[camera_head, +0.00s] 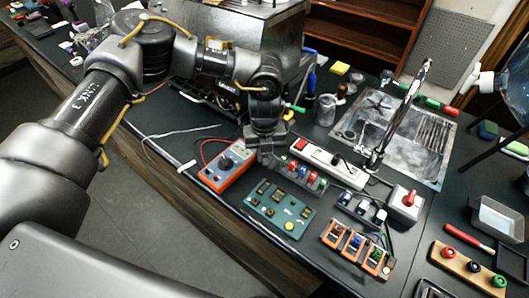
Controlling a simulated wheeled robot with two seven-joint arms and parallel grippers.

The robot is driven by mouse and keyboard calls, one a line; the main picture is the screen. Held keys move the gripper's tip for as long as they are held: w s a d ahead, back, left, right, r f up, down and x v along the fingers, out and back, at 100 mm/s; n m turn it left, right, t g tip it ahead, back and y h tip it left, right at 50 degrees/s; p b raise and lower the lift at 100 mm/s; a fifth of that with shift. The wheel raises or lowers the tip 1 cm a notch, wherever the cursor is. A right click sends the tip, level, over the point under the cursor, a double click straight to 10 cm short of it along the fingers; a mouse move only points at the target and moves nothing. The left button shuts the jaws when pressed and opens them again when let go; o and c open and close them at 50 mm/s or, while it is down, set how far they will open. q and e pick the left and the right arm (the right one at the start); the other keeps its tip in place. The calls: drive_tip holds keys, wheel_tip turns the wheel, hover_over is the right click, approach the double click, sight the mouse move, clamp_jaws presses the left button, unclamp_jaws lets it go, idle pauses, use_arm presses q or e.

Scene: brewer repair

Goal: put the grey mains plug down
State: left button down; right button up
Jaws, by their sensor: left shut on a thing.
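My left gripper (267,152) points down over the bench, between the orange multimeter (228,166) and the white power strip (327,163). Its jaws are shut on a small grey thing, taken as the grey mains plug; the fingers hide most of it, and its shape is hard to make out. I cannot tell whether it touches the bench. The power strip has a red switch at its left end and a dark plug near its middle. My right gripper is not in view.
A row of coloured knobs (304,177) lies just right of the gripper. A green panel (279,207) lies in front. A metal mat (395,135) with tools lies behind.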

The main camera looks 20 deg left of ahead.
sight(265, 156)
use_arm(q)
drive_tip(key=c, duration=1.6)
unclamp_jaws()
drive_tip(key=shift+f, duration=0.1)
drive_tip(key=shift+r+b, duration=1.45)
drive_tip(key=shift+r, duration=4.75)
